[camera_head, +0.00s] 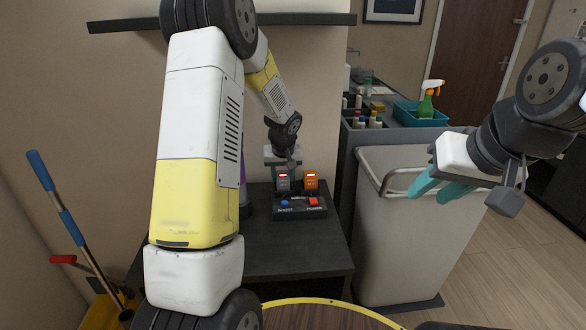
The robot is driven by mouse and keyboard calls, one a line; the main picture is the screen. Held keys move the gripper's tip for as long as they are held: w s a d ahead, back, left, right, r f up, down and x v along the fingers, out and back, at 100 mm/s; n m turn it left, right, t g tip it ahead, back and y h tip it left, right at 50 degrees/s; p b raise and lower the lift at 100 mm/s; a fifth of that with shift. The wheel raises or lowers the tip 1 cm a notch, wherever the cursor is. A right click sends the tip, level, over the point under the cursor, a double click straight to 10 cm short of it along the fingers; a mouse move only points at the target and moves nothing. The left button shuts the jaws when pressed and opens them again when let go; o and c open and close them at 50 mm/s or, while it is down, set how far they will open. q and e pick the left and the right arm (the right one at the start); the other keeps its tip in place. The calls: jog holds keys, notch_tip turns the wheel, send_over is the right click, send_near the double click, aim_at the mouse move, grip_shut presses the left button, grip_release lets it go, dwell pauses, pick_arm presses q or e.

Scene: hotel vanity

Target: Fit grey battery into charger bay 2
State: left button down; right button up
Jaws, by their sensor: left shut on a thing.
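The dark charger (300,212) stands on a black cabinet top, with a blue spot and a red spot on its front; its small lettering is hard to read. The grey battery (283,182) is upright at the charger's left bay. My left gripper (284,170) reaches down from above and is shut on its upper part. I cannot tell whether the battery's lower end is seated or just above the bay. An orange battery (311,181) stands upright in the bay to its right. My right gripper (441,189) is open and empty, above the grey bin at the right.
The black cabinet top (290,260) is bare in front of the charger. A purple object (243,185) is partly hidden behind my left arm. A grey bin (405,240) stands to the right. Behind it, a counter holds bottles and a teal tray (419,118) with a green spray bottle (426,106).

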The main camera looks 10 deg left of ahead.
pick_arm(q)
jog(key=shift+f, duration=0.3)
dwell(0.5)
jog(key=c, duration=0.8)
grip_release()
jog(key=shift+o, duration=0.2)
jog(key=v, duration=0.7)
jog(key=shift+s+r, duration=0.2)
jog(key=shift+r, duration=0.1)
jog(key=shift+d, duration=0.1)
jog(key=s+r+m+t+h, duration=0.1)
jog(key=s+r, duration=1.2)
jog(key=s, duration=0.1)
jog(key=s+d+r+m+h, duration=0.1)
jog(key=s+d, duration=0.1)
jog(key=s, duration=0.6)
jog(key=s+d+r+m+t+h, duration=0.1)
jog(key=s+d, duration=0.1)
jog(key=s, duration=0.6)
jog(key=shift+r+m, duration=0.3)
jog(key=shift+m, duration=0.1)
